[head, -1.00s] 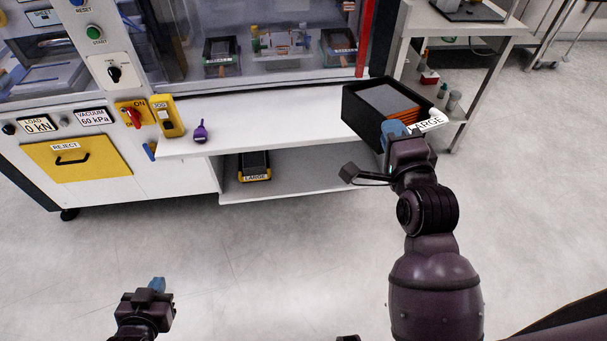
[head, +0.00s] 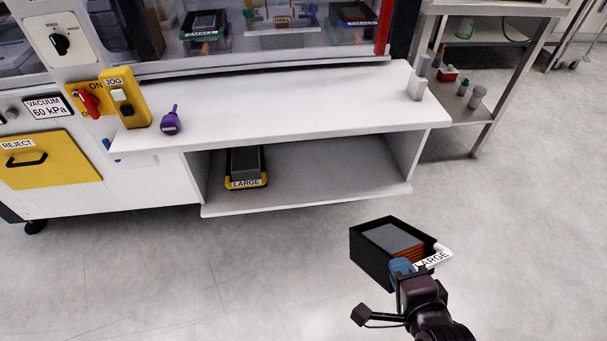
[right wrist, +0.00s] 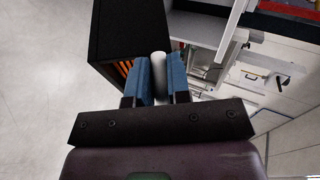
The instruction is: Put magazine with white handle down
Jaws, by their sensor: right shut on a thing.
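The black magazine (head: 372,262) with a white handle (head: 441,252) and a LARGE label hangs in the air in front of the machine. It holds a grey-topped stack with orange layers. My right gripper (head: 402,268) is shut on the white handle. In the right wrist view, the blue fingers (right wrist: 160,82) close around the handle (right wrist: 159,66), with the black magazine (right wrist: 125,35) beyond them. The magazine's underside is hidden in the head view. My left gripper is not in view now.
A white worktop (head: 290,100) carries a purple tool (head: 171,124) at its left; its middle is clear. On the lower shelf (head: 330,172) stands another LARGE magazine (head: 246,168) with yellow trim, with free room to its right. A metal cart (head: 487,125) stands at right.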

